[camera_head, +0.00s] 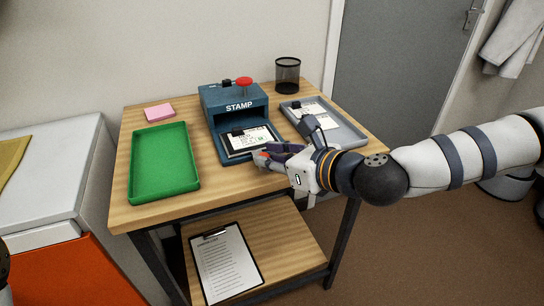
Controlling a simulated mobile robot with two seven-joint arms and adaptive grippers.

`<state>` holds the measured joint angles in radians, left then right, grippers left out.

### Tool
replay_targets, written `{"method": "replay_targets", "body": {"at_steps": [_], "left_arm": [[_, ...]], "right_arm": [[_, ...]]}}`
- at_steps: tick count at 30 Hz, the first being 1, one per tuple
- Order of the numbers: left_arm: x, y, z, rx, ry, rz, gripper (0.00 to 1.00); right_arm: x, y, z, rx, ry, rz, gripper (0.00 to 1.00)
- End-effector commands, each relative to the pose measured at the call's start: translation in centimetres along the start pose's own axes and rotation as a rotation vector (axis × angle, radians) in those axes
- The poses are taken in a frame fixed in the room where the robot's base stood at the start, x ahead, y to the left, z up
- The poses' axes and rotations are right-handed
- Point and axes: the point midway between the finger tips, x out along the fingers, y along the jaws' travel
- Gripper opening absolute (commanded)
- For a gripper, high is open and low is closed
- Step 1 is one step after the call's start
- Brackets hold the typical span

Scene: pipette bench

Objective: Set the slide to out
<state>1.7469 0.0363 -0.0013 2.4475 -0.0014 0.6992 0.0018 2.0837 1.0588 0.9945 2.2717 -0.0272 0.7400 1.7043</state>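The blue stamp press (236,103) stands at the back middle of the wooden table, with a red knob (243,82) on top. Its slide (225,152) shows in front of the housing, with a white printed card (250,138) and a dark clip on it. How far the slide extends is hard to tell. My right gripper (284,143) is at the slide's front right corner. Its fingers look spread, one toward the slide and one toward the grey tray. Nothing shows between them; whether a finger touches the slide is unclear. My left gripper is not visible.
A grey tray (352,134) with a clipped card is right of the press, partly behind my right gripper. A green tray (163,160) and pink pad (159,112) are on the left. A black mesh cup (287,75) stands behind. A clipboard (226,265) lies on the lower shelf.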

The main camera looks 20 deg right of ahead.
Motion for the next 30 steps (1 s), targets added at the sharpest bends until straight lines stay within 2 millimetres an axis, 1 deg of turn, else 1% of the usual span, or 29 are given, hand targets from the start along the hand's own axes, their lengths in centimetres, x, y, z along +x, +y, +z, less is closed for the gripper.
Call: {"method": "replay_targets", "body": {"at_steps": [1, 2, 3, 10, 12, 14, 21, 24, 27, 30], "left_arm": [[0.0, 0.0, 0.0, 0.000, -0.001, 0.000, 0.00], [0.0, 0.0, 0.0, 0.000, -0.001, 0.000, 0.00], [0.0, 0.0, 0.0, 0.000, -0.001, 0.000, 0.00], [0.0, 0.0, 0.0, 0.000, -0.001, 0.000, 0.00], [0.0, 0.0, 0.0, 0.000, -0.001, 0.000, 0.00], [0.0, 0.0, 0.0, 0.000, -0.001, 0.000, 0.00], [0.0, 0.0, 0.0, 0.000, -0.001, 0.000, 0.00], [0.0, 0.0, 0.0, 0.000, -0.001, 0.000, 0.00], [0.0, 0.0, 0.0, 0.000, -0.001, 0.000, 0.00], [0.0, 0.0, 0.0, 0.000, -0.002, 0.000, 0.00]], "right_arm": [[0.0, 0.3, -0.4, 0.003, 0.009, 0.007, 0.28], [0.0, 0.3, -0.4, 0.003, 0.009, 0.007, 0.34], [0.0, 0.2, -0.4, 0.003, 0.008, 0.007, 0.39], [0.0, 0.1, -0.2, 0.002, 0.005, 0.004, 0.39], [-0.1, 0.1, 0.1, 0.002, 0.003, 0.003, 0.39], [-0.4, 0.1, 0.9, 0.000, 0.000, 0.002, 0.39], [-2.6, 0.1, 6.4, -0.001, -0.002, 0.003, 0.39], [-3.3, 0.1, 8.0, 0.000, 0.001, 0.003, 0.39], [-3.7, 0.1, 8.8, 0.001, 0.004, 0.004, 0.39], [-3.8, 0.1, 9.0, 0.002, 0.006, 0.004, 0.39]]}}
